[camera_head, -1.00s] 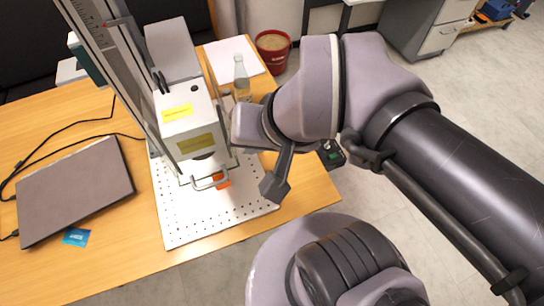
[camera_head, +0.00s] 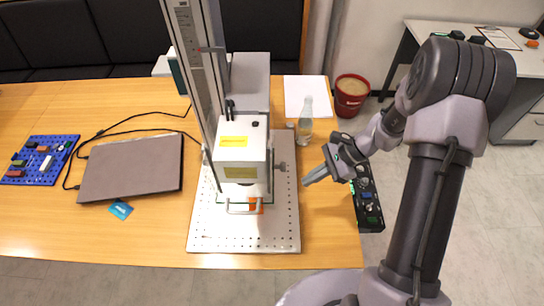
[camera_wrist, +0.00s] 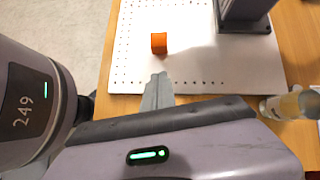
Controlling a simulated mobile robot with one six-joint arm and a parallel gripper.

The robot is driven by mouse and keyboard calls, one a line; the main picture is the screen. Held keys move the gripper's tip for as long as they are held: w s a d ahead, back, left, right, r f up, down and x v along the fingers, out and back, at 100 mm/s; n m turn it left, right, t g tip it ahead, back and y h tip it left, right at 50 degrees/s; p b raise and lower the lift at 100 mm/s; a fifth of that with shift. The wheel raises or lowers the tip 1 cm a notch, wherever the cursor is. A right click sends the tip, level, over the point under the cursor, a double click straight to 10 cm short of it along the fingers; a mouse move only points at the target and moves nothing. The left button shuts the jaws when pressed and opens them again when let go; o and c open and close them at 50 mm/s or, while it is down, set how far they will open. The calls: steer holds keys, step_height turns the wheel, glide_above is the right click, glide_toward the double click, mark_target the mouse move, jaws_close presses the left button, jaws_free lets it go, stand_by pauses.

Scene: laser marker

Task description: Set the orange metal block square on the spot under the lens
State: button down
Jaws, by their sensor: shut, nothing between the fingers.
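The orange metal block (camera_wrist: 159,43) sits on the white perforated plate (camera_wrist: 195,72) of the laser marker. In the head view the block (camera_head: 256,205) shows partly behind the wire handle below the white laser head (camera_head: 241,155). The lens under the head is hidden, so I cannot tell whether the block is square on the spot. My gripper (camera_head: 306,184) is shut and empty, just right of the plate, apart from the block. In the wrist view my gripper (camera_wrist: 159,76) points toward the block with a gap between them.
A bottle (camera_head: 305,121) stands right of the marker, near white paper (camera_head: 306,95). A black tray (camera_head: 368,205) of small items is at the table's right edge. A closed laptop (camera_head: 131,167) and a blue pegboard (camera_head: 40,159) lie left. A red bucket (camera_head: 351,96) stands behind.

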mark_target(262, 205)
steer(key=shift+m+y, duration=0.3)
steer(key=shift+m, duration=0.3)
steer(key=b+x, duration=0.1)
steer(key=x, duration=0.3)
steer(key=d+f+b+x, duration=0.1)
steer(key=x, duration=0.3)
steer(key=d+f+b+x, duration=0.1)
steer(key=x, duration=0.3)
steer(key=shift+s+a+f, duration=0.2)
steer(key=a+b, duration=0.1)
steer(key=a, duration=0.2)
steer(key=shift+s+a, duration=0.15)
steer(key=shift+a, duration=0.1)
steer(key=shift+a+r, duration=0.1)
steer(key=shift+a, duration=0.2)
steer(key=shift+s+a+b, duration=0.1)
steer(key=shift+a+b, duration=0.35)
steer(key=shift+a, duration=0.55)
